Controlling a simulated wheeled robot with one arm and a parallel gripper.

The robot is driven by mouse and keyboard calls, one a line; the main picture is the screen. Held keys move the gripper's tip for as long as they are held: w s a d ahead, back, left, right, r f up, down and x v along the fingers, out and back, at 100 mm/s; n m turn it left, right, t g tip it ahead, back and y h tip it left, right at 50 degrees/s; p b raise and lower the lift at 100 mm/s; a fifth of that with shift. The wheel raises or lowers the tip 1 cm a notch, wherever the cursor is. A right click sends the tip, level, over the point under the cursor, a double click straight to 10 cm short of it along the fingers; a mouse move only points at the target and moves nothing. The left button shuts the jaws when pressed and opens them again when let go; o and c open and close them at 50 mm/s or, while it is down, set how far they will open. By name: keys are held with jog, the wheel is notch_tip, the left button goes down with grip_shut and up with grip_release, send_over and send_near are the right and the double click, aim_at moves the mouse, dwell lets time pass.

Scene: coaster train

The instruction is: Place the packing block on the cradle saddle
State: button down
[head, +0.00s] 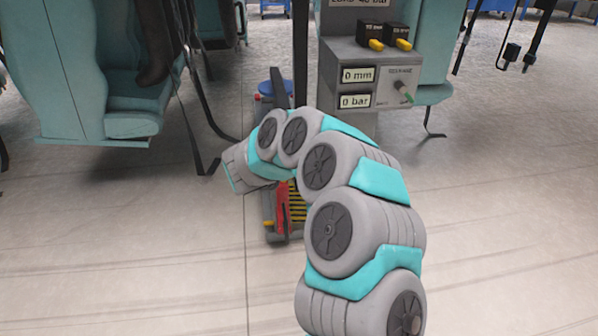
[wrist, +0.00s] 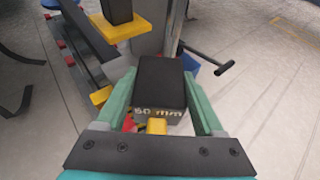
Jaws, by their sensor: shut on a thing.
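The packing block (wrist: 160,82) is a dark block with a grey front marked in mm and a yellow tab. In the wrist view it sits between the two green fingers of my gripper (wrist: 159,74), which is shut on it. A yellow-topped part (wrist: 122,27) with a dark post above it stands beyond the block, to the upper left. I cannot tell which part is the cradle saddle. In the head view my arm hides the gripper and block. A low jack-like unit (head: 284,212) with red and yellow-striped parts shows partly behind my arm.
A grey control box (head: 372,78) reads 0 mm and 0 bar. Two dark blocks with yellow tabs (head: 383,35) stand on it. Teal coaster seats (head: 128,80) hang at the left, with dark straps below. The near floor is clear on both sides.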

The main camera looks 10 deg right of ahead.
jog(key=w+a+f+b, duration=0.1)
jog(key=a+f+b, duration=0.1)
jog(key=a+f, duration=0.25)
jog(key=shift+m+g+h, duration=0.3)
jog(key=shift+m+h, duration=0.1)
jog(key=w+d, duration=0.2)
jog(key=w, duration=0.2)
jog(key=w+d+f, duration=0.1)
jog(key=w+d, duration=0.1)
jog(key=w, duration=0.3)
jog(key=w+d+p, duration=0.1)
jog(key=w+d, duration=0.2)
jog(key=w, duration=0.2)
jog(key=shift+w+d+f, duration=0.1)
jog(key=shift+w+f, duration=0.05)
jog(key=shift+f, duration=1.8)
jog(key=shift+f+b, duration=0.2)
jog(key=shift+b, duration=0.2)
grip_release()
jog(key=shift+r, duration=0.2)
jog(key=v, duration=1.2)
